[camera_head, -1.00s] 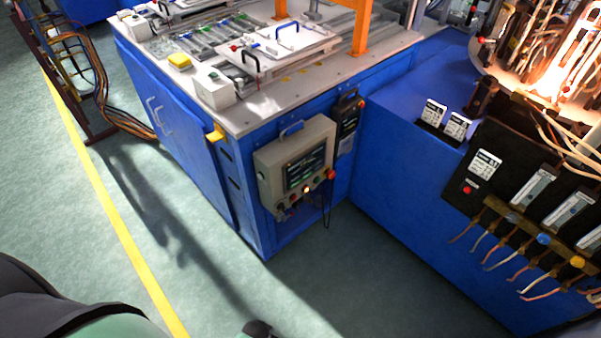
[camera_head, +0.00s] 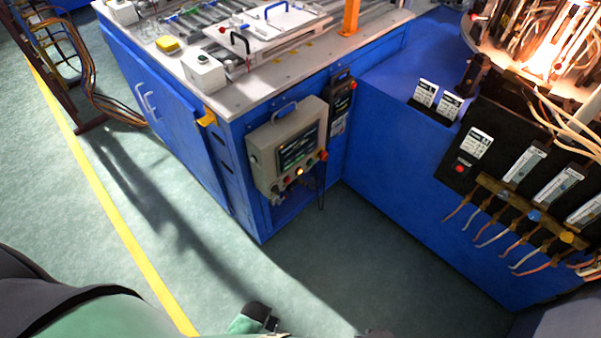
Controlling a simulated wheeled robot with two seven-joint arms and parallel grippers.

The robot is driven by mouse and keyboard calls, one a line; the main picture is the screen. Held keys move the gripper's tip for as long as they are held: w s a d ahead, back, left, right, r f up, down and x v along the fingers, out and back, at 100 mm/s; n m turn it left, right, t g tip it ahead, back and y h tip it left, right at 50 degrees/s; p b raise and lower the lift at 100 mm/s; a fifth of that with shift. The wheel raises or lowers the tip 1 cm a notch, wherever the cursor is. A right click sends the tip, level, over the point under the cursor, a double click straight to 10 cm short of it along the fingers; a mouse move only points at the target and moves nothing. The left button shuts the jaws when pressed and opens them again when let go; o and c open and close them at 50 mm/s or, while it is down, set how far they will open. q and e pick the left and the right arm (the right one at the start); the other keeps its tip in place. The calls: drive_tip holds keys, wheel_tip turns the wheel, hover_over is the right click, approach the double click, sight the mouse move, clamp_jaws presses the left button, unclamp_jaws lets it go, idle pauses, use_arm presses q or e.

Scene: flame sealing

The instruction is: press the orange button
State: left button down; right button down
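The orange button (camera_head: 299,171) looks lit and sits in the lower row of buttons on a beige control box (camera_head: 262,157). The box has a dark screen (camera_head: 297,148) and hangs on the front of a blue machine cabinet. A red knob (camera_head: 323,155) is to the right of the lit button. Nothing covers the button. Green and black parts of my own body show at the bottom edge, well below the box and apart from it. I cannot make out fingers of either gripper in this view.
A blue cabinet (camera_head: 385,155) with gauges, hoses and a red button (camera_head: 460,169) stands at the right. A white worktop (camera_head: 285,73) with trays is above the box. The green floor (camera_head: 330,265) in front is clear, with a yellow line (camera_head: 120,230) at left.

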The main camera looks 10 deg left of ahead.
drive_tip(key=shift+a, duration=0.4)
drive_tip(key=shift+d, duration=0.1)
idle(0.9)
